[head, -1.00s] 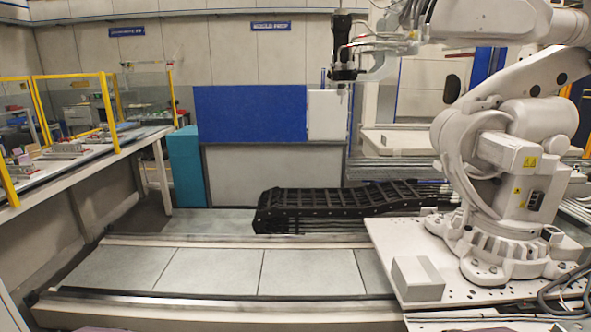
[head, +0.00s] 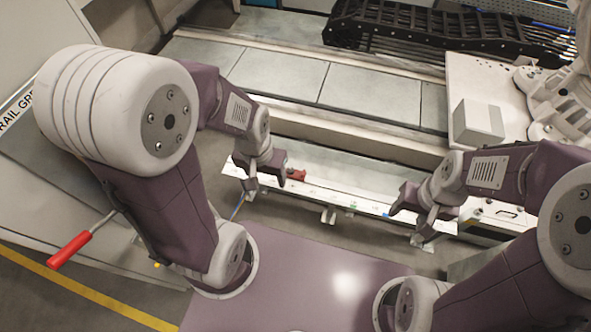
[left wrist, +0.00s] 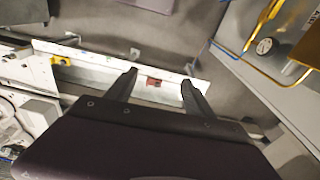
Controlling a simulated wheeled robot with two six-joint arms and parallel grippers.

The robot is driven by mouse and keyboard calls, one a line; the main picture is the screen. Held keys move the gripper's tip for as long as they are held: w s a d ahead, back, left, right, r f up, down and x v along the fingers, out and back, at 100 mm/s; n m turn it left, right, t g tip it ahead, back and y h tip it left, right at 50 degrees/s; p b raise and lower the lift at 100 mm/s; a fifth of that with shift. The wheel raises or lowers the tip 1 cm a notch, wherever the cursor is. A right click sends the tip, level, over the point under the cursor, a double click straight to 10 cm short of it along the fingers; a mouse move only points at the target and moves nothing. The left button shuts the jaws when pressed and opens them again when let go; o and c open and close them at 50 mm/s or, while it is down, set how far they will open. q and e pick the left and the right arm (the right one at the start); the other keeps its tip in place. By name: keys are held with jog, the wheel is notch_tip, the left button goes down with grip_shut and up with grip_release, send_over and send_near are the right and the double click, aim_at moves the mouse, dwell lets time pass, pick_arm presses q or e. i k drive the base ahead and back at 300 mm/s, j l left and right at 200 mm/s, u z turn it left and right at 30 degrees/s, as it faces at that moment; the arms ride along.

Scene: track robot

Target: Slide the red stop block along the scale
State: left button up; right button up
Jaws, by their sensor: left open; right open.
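The small red stop block (head: 296,174) sits on a long pale scale rail (head: 345,200), near its left part. My left gripper (head: 266,180) is open just left of the block, and part of it overlaps the rail in the head view. In the left wrist view, the red block (left wrist: 153,82) shows between the two spread fingers of my left gripper (left wrist: 158,80), beyond their tips. Whether a finger touches it cannot be told. My right gripper (head: 408,216) is open and empty near the rail's right part.
A red-handled lever (head: 70,250) sticks out at the left. Grey floor plates (head: 270,75) and a black cable chain (head: 400,25) lie behind the rail. A pale box (head: 478,122) stands on the robot platform at right. A yellow line (head: 90,293) marks the floor.

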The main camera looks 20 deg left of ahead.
aim_at(298, 175)
jog(key=i+l, duration=0.25)
jog(key=i, duration=0.15)
jog(key=i+l+u, duration=0.15)
jog(key=i+l, duration=0.15)
jog(key=i, duration=0.1)
